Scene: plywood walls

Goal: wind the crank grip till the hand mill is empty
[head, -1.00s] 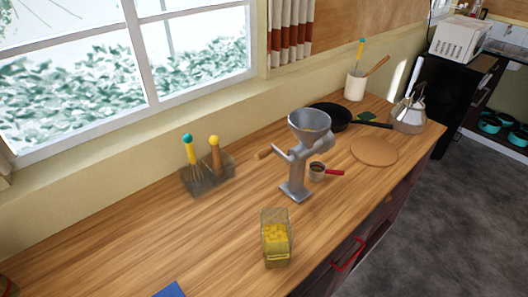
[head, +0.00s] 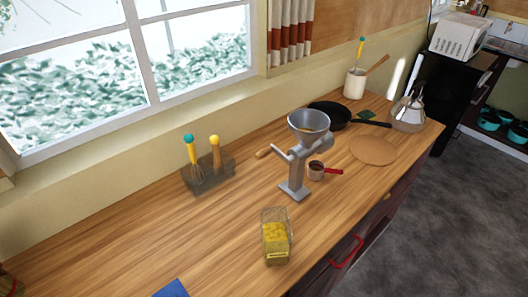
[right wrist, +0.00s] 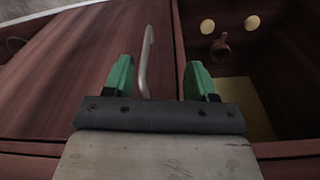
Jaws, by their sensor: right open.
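The grey metal hand mill (head: 295,170) stands upright on the wooden counter in the head view, its round hopper (head: 309,122) open at the top. What is in the hopper is too small to tell. Its crank arm reaches left and ends in a wooden crank grip (head: 263,153). A small cup with a red handle (head: 316,170) stands beside the mill. My right gripper (right wrist: 160,78) shows in the right wrist view, open, its green fingers apart with nothing held between them. It is away from the mill, by dark reddish cabinet panels. My left gripper is in neither view.
A clear container of yellow pieces (head: 276,238) stands in front of the mill. A utensil holder (head: 208,175) is to the left. A black pan (head: 331,113), a round board (head: 373,150) and a kettle (head: 408,112) are behind. A light handle (right wrist: 146,62) shows near my right fingers.

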